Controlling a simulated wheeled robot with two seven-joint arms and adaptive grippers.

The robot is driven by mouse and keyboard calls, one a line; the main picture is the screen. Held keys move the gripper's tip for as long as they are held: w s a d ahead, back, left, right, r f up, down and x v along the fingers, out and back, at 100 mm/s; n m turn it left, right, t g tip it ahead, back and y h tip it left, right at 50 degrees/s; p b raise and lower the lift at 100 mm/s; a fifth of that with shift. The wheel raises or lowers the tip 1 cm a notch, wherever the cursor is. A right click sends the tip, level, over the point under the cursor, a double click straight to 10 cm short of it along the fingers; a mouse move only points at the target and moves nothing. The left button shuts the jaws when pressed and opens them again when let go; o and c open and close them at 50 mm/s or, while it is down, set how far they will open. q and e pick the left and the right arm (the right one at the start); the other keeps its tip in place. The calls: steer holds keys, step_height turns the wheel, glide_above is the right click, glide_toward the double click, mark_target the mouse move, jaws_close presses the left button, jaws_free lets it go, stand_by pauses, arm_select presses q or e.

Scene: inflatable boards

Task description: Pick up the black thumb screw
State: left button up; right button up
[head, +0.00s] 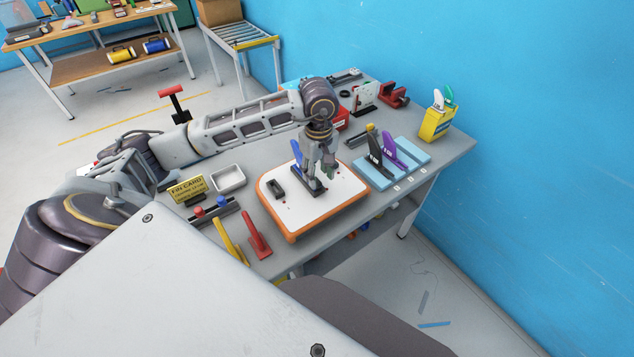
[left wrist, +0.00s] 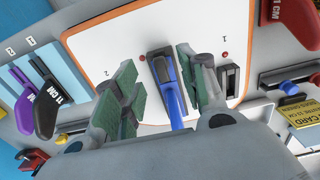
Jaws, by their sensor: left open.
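I cannot make out the black thumb screw with certainty in either view. My left gripper (head: 322,168) is open, pointing down over the white board with orange edge (head: 341,194). Its green-padded fingers (left wrist: 163,92) stand on either side of a blue fin (left wrist: 174,92) with a black base; they are apart from it as far as I can see. The blue fin also shows in the head view (head: 297,152), partly hidden by the gripper. A black box (head: 279,188) lies on the board to the left and shows in the left wrist view (left wrist: 229,79). My right gripper is not in view.
A light blue rack (head: 412,152) with black (head: 377,152) and purple (head: 395,152) fins stands to the right. A yellow box (head: 436,124) is behind it. A yellow card (head: 187,189), grey tray (head: 228,178) and red fin (head: 257,240) lie left of the board.

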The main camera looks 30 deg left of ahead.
mark_target(318, 181)
arm_select(q)
steer(key=shift+f+p, duration=0.4)
steer(key=shift+f, duration=1.5)
steer(key=c, duration=0.8)
